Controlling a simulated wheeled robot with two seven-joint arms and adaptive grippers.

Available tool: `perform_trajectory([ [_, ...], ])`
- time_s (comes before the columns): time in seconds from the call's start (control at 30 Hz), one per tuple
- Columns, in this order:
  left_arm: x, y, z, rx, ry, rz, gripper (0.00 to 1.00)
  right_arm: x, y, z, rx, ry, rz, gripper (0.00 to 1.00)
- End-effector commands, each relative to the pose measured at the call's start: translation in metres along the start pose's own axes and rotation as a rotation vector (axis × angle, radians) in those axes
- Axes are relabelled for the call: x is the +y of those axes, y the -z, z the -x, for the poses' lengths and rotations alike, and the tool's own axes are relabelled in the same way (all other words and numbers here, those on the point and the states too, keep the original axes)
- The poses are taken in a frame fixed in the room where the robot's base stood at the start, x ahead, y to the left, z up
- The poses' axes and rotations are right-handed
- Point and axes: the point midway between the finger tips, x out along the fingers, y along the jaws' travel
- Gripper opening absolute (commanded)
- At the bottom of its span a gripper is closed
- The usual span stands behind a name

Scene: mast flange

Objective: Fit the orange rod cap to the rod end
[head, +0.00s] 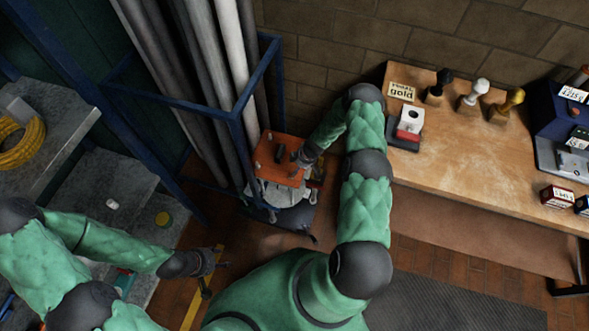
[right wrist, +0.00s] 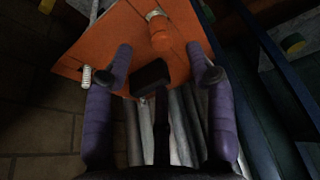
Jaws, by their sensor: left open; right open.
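An orange plate (head: 276,157) sits low beside the blue rack, with a dark block (head: 279,156) on it. In the right wrist view the orange plate (right wrist: 105,38) carries the dark block (right wrist: 149,77), a pale spring-like piece (right wrist: 87,77) at its edge and a small orange cylinder (right wrist: 161,36) with a cream end. Whether this cylinder is the rod cap, I cannot tell. My right gripper (head: 297,160), also in the right wrist view (right wrist: 164,72), is open, its fingers spread either side of the dark block. My left gripper (head: 216,275) is open and empty at lower left.
Long grey poles (head: 205,80) stand in the blue rack (head: 272,62). A wooden bench (head: 450,150) with stamps and boxes is at right. Grey steps (head: 118,185) at left hold a yellow cable coil (head: 22,142). A dark mat (head: 450,300) lies on the brick floor.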

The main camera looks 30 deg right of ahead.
Motion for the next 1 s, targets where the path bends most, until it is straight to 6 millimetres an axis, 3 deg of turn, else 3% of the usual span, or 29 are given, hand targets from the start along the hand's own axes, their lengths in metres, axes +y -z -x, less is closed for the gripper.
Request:
perform_trajectory([
  [0.2, 0.000, 0.000, 0.000, 0.000, 0.000, 0.000, 0.51, 0.001, 0.000, 0.035, 0.000, -0.002, 0.000, 0.56],
  [0.37, 0.000, 0.000, 0.000, 0.000, 0.000, 0.000, 0.51, 0.001, 0.000, 0.049, 0.000, -0.001, 0.000, 0.56],
  [1.0, 0.000, 0.000, 0.000, 0.000, 0.000, 0.000, 0.51, 0.000, 0.000, 0.053, 0.000, 0.000, 0.000, 0.56],
])
